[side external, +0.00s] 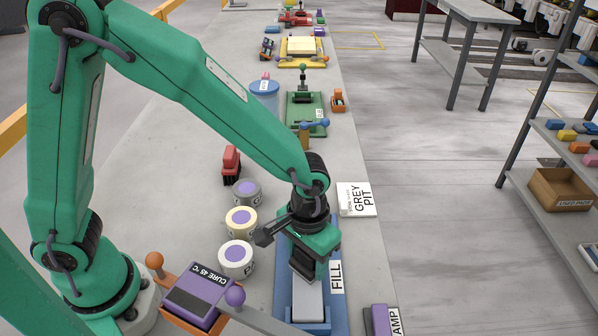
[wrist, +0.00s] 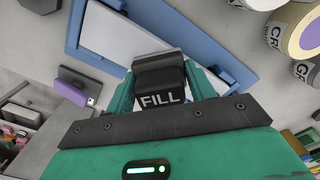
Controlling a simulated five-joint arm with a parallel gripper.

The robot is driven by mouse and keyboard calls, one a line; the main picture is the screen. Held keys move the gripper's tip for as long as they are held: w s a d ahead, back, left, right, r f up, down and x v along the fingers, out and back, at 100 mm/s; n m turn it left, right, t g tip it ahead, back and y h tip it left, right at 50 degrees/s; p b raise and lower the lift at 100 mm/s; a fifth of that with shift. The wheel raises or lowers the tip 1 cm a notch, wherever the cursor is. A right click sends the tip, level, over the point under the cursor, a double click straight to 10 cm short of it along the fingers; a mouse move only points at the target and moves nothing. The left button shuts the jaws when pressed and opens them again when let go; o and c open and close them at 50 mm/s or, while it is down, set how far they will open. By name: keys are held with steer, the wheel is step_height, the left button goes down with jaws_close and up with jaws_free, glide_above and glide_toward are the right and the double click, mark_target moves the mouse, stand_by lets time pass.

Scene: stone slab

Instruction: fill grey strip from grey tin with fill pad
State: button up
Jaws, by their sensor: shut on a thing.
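My gripper (side external: 305,262) is shut on a black fill pad, whose FILL label (wrist: 162,99) faces the wrist camera between my green fingers. It holds the pad over a pale slab (side external: 308,300) in a blue frame (side external: 283,290) marked FILL. The slab also shows behind the pad in the wrist view (wrist: 110,35). I cannot make out a separate grey strip on it, nor whether the pad touches the slab. The grey tin (side external: 246,190) with a purple top stands left of my gripper, at the back of a row of tins.
A cream tin (side external: 241,221) and a white tin (side external: 236,258) stand in that row. A red block (side external: 231,163) is behind them. A purple CURE box (side external: 198,294) is front left. A GREY PIT card (side external: 357,199) lies at the right edge. A green station (side external: 305,110) stands farther back.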

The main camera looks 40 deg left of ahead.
steer(key=shift+w+a, duration=0.2)
steer(key=shift+w, duration=0.05)
steer(key=shift+w+a+f, duration=0.15)
steer(key=shift+w+a, duration=1)
steer(key=shift+a, duration=0.05)
steer(key=shift+s+d, duration=0.7)
steer(key=shift+s+d+f, duration=0.1)
steer(key=shift+s+d, duration=0.35)
steer(key=shift+s, duration=0.15)
steer(key=shift+s+d, duration=0.1)
steer(key=shift+s+d, duration=0.1)
steer(key=shift+s, duration=0.05)
steer(key=shift+s+d, duration=0.9)
steer(key=shift+d, duration=0.05)
